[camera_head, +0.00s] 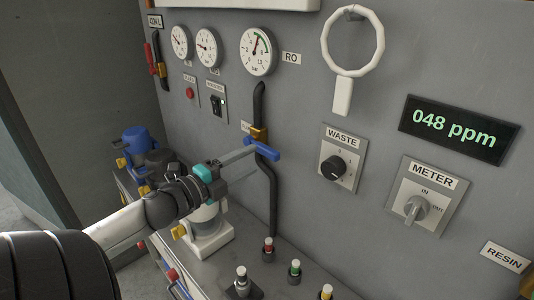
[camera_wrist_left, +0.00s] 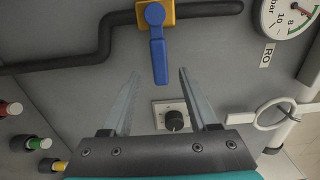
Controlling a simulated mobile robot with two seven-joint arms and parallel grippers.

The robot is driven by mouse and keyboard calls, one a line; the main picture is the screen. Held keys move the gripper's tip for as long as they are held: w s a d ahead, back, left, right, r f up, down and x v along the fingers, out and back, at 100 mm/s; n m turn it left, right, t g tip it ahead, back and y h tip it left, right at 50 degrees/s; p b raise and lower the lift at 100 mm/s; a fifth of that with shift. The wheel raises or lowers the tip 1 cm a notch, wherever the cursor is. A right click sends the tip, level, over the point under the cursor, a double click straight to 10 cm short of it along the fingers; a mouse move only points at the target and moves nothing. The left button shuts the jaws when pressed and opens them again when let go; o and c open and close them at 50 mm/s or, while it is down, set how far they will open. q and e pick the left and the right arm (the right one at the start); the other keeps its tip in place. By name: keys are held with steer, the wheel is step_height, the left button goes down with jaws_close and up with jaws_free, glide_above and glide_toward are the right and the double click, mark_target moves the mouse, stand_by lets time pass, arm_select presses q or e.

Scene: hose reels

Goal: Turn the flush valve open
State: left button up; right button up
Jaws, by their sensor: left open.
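A valve with a blue lever handle (camera_head: 262,150) and a yellow body (camera_head: 259,134) sits on a black vertical pipe on the grey panel, below the RO gauge. A small label beside it is too small to read, so I cannot confirm that it is the flush valve. My left gripper (camera_head: 250,152) is open, with its fingers close to the lever. In the left wrist view, the lever (camera_wrist_left: 158,60) points down into the gap between the two open fingertips. I cannot tell whether either finger touches it. My right gripper is not in view.
On the panel are a WASTE knob (camera_head: 333,168), a METER knob (camera_head: 416,208), a white ring (camera_head: 352,42) and several gauges. Below, red (camera_head: 268,245), green (camera_head: 295,268) and yellow (camera_head: 326,291) capped fittings stand on the ledge. A blue-topped pump-like unit (camera_head: 136,140) is at left.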

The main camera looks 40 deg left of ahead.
mark_target(264, 154)
arm_select(q)
steer(key=shift+w+d+b, duration=0.15)
steer(key=shift+w+b, duration=0.1)
steer(key=shift+w, duration=1.45)
steer(key=shift+w+d+b, duration=0.15)
steer(key=shift+w+b, duration=0.05)
steer(key=shift+w, duration=1.45)
jaws_close()
